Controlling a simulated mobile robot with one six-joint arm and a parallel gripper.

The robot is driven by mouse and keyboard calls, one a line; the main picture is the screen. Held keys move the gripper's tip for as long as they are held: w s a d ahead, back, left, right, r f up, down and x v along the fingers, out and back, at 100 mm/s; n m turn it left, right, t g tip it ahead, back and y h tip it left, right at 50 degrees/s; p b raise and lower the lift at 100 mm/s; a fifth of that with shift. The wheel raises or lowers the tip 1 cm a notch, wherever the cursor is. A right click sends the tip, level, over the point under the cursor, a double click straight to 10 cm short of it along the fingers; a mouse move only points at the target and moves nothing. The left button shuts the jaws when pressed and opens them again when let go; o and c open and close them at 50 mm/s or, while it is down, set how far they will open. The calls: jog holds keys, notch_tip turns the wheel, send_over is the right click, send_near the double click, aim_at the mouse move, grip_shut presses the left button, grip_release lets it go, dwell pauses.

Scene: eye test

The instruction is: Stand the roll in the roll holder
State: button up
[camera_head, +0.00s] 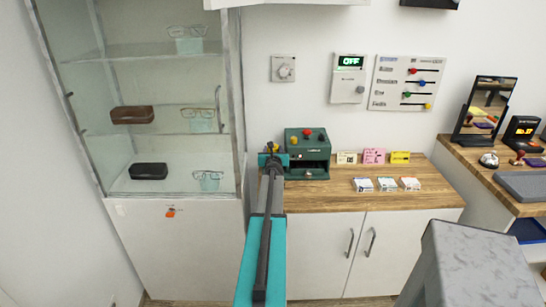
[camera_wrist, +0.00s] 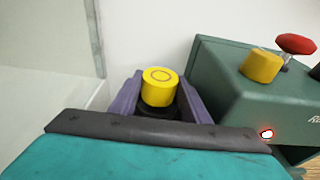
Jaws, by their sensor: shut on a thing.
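A short yellow cylinder with a ring marked on its top (camera_wrist: 160,87), which looks like the roll, stands upright between the purple fingers of my gripper (camera_wrist: 160,105). The fingers are shut on its sides. A black round part (camera_wrist: 158,111) shows just under the yellow; I cannot tell whether it belongs to the roll or to a holder below. In the head view my gripper (camera_head: 272,160) is at the left side of the green device, with a bit of yellow (camera_head: 276,147) showing there. I cannot make out the roll holder for certain; my gripper hides the spot below.
The green device (camera_head: 308,158) with red and yellow knobs stands close right of my gripper on the wooden counter (camera_head: 330,197). A glass cabinet (camera_head: 150,95) with glasses and cases is close on the left. Cards and small boxes (camera_head: 387,184) lie farther right.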

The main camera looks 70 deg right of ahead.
jog(key=shift+f+b, duration=0.6)
jog(key=shift+f, duration=0.35)
jog(key=shift+f+b, duration=0.35)
jog(key=shift+f, duration=0.05)
jog(key=o, duration=1)
jog(key=shift+a+f, duration=0.1)
jog(key=shift+a, duration=0.05)
jog(key=shift+o, duration=0.2)
jog(key=shift+r+p, duration=0.35)
jog(key=shift+p, duration=0.1)
jog(key=shift+s+a, duration=0.15)
jog(key=shift+a, duration=0.25)
jog(key=shift+r+v, duration=0.2)
jog(key=shift+v, duration=1.6)
jog(key=v, duration=0.7)
jog(key=shift+s+a+r, duration=0.1)
jog(key=shift+r, duration=0.1)
